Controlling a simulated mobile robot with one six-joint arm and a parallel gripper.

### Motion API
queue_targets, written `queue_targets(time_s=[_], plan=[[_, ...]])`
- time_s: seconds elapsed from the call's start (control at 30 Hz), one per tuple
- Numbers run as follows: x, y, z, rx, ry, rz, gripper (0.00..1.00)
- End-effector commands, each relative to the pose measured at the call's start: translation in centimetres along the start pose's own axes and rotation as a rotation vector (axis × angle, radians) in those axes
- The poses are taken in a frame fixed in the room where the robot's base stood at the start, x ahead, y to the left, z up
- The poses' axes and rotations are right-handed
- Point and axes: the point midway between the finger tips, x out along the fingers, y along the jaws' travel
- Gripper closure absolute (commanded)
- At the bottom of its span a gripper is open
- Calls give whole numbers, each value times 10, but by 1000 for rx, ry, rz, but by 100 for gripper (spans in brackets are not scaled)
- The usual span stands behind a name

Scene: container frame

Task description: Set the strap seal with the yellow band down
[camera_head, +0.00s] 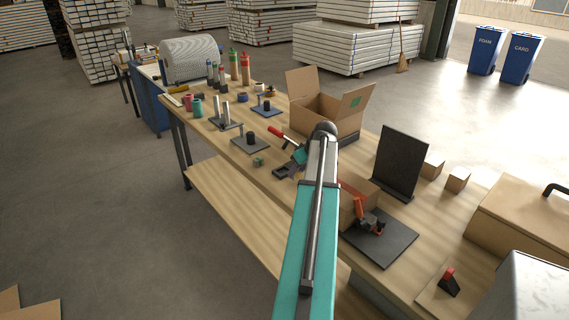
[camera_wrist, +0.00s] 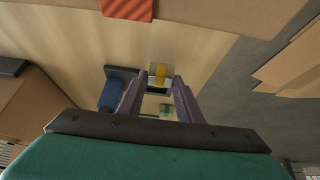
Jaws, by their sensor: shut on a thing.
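The strap seal with the yellow band (camera_wrist: 160,72) is a small silvery piece with a yellow stripe. In the wrist view it sits between the tips of my gripper (camera_wrist: 158,82), whose purple fingers are closed on it. In the head view my gripper (camera_head: 289,171) is over the workbench, partly hidden by my arm, and the yellow band cannot be made out. A green-banded piece (camera_wrist: 166,110) shows between the fingers, farther down; a small green piece (camera_head: 258,161) also lies on the bench in the head view.
The wooden workbench (camera_head: 222,190) has its front edge close to my gripper. A dark plate with a post (camera_head: 250,144) stands left of it. An open cardboard box (camera_head: 325,115) is behind. A dark upright panel (camera_head: 401,160) and a black base plate (camera_head: 390,246) are to the right.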

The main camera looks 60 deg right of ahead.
Motion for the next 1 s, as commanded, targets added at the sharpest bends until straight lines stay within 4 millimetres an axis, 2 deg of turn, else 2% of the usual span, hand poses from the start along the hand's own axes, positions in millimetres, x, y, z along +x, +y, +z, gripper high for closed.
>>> queue_targets(time_s=[0.07,0.1,0.33,0.8,1.0], plan=[[7,-1,4,0,-1,-1,93],[8,0,-5,-2,0,-2,93],[22,0,-28,-2,0,-2,93],[26,-1,-33,-1,0,-1,93],[32,0,-47,-4,0,-2,93]])
